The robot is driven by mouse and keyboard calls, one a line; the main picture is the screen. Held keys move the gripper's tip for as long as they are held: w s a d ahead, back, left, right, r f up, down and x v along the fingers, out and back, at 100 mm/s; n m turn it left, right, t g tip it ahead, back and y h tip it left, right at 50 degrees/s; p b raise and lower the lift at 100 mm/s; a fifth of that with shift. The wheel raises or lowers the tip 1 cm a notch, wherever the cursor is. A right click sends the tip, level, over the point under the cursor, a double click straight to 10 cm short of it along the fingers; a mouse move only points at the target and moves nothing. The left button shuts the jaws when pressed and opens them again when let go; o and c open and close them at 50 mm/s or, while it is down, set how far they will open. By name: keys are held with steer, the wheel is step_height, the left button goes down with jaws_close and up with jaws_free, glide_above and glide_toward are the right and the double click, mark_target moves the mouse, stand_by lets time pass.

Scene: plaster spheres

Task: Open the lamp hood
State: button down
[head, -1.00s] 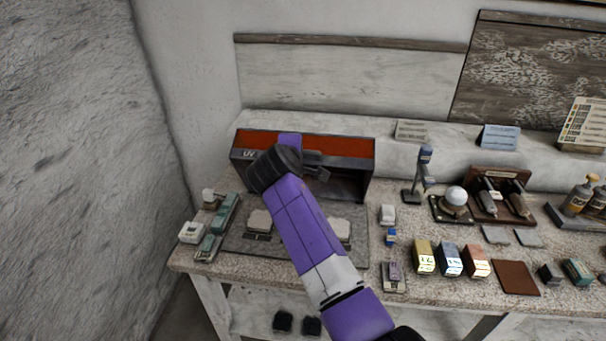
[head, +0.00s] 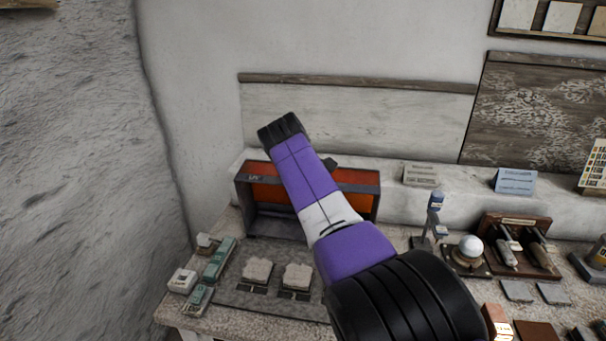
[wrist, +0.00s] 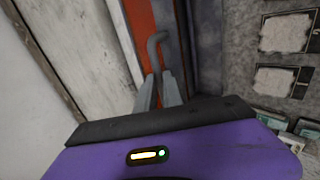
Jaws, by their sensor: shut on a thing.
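The lamp hood (head: 356,181) is a dark box with an orange-red front panel and a UV label. It stands at the back left of the bench, with an open space below the panel. My arm crosses it, and my wrist rises above its top edge. In the wrist view, my gripper (wrist: 161,88) is shut on the hood's grey bent handle (wrist: 156,42), beside the orange panel (wrist: 138,28). In the head view the grip is hidden behind my arm. How far the panel is tilted is hard to tell.
Two pale plaster blocks (head: 257,271) lie on dark holders on a grey mat (head: 232,290) before the hood. Green boxes (head: 219,259) stand left of it. A small stand (head: 433,222) and a white sphere (head: 470,246) are to the right. A rough wall closes the left side.

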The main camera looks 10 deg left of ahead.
steer(key=shift+w+r, duration=0.25)
steer(key=shift+w, duration=0.2)
stand_by(0.3)
steer(key=c, duration=1.8)
jaws_free()
steer(key=shift+s, duration=0.1)
steer(key=shift+v, duration=3.8)
steer(key=shift+r, duration=0.1)
